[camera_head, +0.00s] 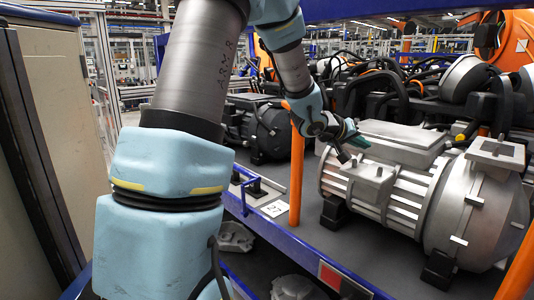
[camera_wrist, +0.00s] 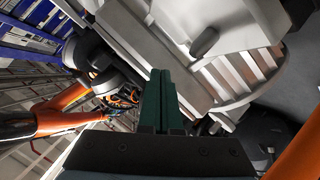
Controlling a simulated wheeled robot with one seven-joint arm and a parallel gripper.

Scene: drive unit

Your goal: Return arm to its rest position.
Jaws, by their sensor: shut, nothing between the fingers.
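In the wrist view the green fingers of my gripper (camera_wrist: 162,76) lie side by side, shut and empty. The grey casing of the drive unit (camera_wrist: 140,45) fills the area beyond the fingertips there.
An orange post (camera_head: 296,175) stands just left of the drive unit, close to my forearm. A dark motor (camera_head: 262,130) sits behind on the blue-edged shelf (camera_head: 290,247). Metal parts (camera_head: 297,288) lie below. A beige cabinet (camera_head: 62,120) stands at the left.

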